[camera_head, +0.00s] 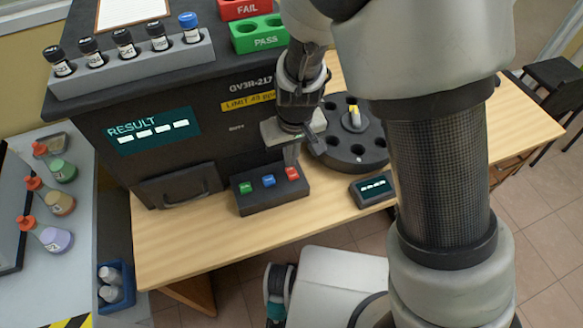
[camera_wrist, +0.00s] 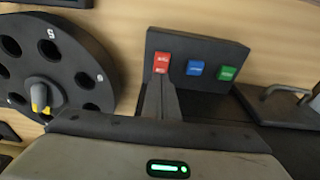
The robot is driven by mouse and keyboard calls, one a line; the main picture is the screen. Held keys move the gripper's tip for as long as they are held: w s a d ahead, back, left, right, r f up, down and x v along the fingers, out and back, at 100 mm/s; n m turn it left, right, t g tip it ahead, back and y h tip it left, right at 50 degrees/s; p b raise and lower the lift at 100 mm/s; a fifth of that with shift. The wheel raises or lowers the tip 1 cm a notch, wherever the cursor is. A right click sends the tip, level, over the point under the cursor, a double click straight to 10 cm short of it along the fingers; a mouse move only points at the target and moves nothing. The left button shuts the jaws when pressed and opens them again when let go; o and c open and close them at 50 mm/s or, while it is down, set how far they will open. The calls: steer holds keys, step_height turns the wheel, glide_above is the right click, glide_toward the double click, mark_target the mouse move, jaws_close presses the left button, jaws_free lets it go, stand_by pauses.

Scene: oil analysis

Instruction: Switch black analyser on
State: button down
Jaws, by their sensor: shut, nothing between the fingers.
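The black analyser (camera_head: 220,125) stands on the wooden table in the head view. Its panel (camera_head: 152,131) reads "RESULT" above several white dashes. A dark button box in front (camera_head: 258,197) carries a green button (camera_head: 246,187), a blue button (camera_head: 268,181) and a red button (camera_head: 292,173). In the wrist view the red (camera_wrist: 162,62), blue (camera_wrist: 195,68) and green (camera_wrist: 227,73) buttons show on the box. My gripper (camera_head: 291,163) is shut and empty, fingers pointing down. Its tips (camera_wrist: 161,80) are right at the red button; I cannot tell whether they touch it.
A black round carousel (camera_head: 345,157) with a yellow-tipped hub stands right of the button box. A small display (camera_head: 373,188) lies near the table's front edge. A grey vial rack (camera_head: 130,68) and red and green trays (camera_head: 258,35) sit on the analyser.

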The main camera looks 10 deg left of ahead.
step_height(320, 180, up, 5)
steer(key=p, duration=0.3)
steer(key=shift+f, duration=0.15)
stand_by(0.5)
